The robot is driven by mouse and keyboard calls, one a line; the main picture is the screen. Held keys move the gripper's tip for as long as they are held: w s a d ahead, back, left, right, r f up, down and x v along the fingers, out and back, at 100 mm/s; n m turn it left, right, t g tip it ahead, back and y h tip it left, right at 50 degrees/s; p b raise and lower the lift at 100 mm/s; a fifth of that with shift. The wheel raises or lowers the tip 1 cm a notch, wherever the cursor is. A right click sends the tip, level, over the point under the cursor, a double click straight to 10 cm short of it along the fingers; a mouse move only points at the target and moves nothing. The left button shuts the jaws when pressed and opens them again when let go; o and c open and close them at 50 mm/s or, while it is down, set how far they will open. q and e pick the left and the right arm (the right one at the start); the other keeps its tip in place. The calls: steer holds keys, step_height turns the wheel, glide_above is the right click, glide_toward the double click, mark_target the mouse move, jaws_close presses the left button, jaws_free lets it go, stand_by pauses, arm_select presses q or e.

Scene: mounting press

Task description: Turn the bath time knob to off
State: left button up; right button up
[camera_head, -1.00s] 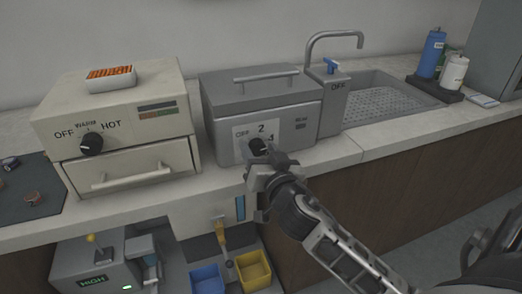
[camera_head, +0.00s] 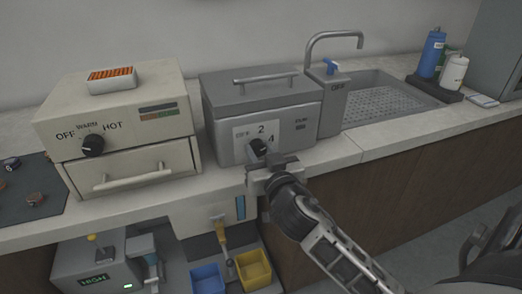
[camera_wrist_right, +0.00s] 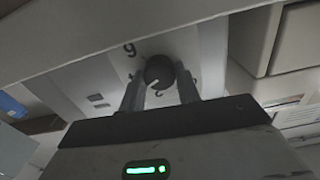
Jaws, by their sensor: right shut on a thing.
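The bath (camera_head: 225,150) is a grey lidded box in the middle of the counter. Its black round time knob (camera_head: 258,147) sits on a pale label; "2" and "4" read above and to the right of it, and the "OFF" mark at left is faint. My right gripper (camera_head: 264,160) comes from the lower right and is shut on the knob. In the right wrist view, the knob (camera_wrist_right: 158,72) lies between the two fingers (camera_wrist_right: 160,88), with a white pointer line slanting toward the lower left. My left gripper is not in view.
A cream oven (camera_head: 110,120) with its own OFF-WARM-HOT knob (camera_head: 93,145) stands at left. A sink (camera_head: 390,100) with a tap marked OFF is at right. Blue (camera_head: 206,277) and yellow (camera_head: 253,270) bins stand below the counter.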

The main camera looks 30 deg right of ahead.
steer(key=n, duration=0.3)
steer(key=shift+p, duration=0.4)
steer(key=n, duration=0.2)
steer(key=shift+n+p, duration=0.3)
steer(key=shift+p, duration=0.1)
steer(key=n, duration=0.2)
steer(key=shift+n+p, duration=0.4)
steer(key=n, duration=0.2)
steer(key=shift+n+p, duration=0.35)
steer(key=shift+n, duration=0.05)
steer(key=n+p, duration=0.1)
steer(key=n, duration=0.2)
steer(key=shift+a+n, duration=0.1)
steer(key=shift+n, duration=0.2)
steer(key=n, duration=0.3)
steer(key=shift+p, duration=0.35)
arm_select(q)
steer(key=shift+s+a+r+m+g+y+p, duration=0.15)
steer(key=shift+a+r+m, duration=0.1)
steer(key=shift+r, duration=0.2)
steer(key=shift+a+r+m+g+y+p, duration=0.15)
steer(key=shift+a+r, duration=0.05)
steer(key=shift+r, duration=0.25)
arm_select(e)
steer(key=shift+f+n, duration=0.1)
steer(key=shift+n, duration=1.5)
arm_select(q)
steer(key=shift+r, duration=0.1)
